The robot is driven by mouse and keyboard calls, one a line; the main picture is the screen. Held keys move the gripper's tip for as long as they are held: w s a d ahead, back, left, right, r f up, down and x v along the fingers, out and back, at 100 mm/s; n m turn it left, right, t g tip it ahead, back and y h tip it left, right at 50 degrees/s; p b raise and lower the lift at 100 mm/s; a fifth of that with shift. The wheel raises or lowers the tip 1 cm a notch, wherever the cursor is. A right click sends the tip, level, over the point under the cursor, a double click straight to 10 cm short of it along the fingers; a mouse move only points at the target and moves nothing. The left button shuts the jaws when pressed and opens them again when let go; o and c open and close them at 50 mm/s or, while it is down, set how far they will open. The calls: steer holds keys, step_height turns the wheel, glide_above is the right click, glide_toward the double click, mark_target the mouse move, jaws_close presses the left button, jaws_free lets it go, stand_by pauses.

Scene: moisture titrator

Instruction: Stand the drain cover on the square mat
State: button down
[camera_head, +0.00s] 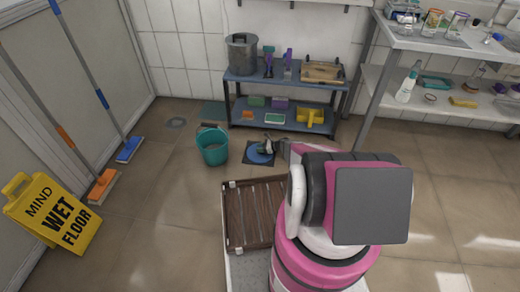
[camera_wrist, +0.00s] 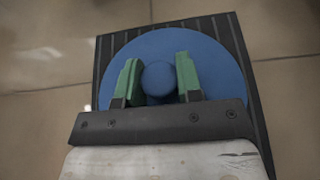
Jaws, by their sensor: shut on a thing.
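The drain cover, a blue round disc (camera_head: 260,154), is low over the dark square mat (camera_head: 248,158) on the floor. In the wrist view the disc (camera_wrist: 220,65) lies within the ribbed mat's outline (camera_wrist: 222,26), a little toward its left edge. My gripper (camera_head: 268,147) is shut on the disc's round knob (camera_wrist: 158,77), with a green finger pad on each side of it in the wrist view (camera_wrist: 158,80). The disc looks flat. I cannot tell whether its underside touches the mat, and its near part is hidden by my gripper.
A teal bucket (camera_head: 213,146) stands just left of the mat. A blue shelf rack (camera_head: 290,78) is behind it, with a yellow item (camera_head: 309,116) on its lower shelf. A brown slatted crate (camera_head: 251,212) is in front. A wet-floor sign (camera_head: 55,213) stands at left.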

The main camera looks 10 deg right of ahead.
stand_by(0.3)
steer(key=c, duration=0.7)
jaws_free()
steer(key=shift+f, duration=0.1)
steer(key=shift+d, duration=0.1)
steer(key=shift+v, duration=3.95)
steer(key=v, duration=1)
steer(key=shift+d+r, duration=0.2)
steer(key=shift+d, duration=0.15)
steer(key=shift+s, duration=0.1)
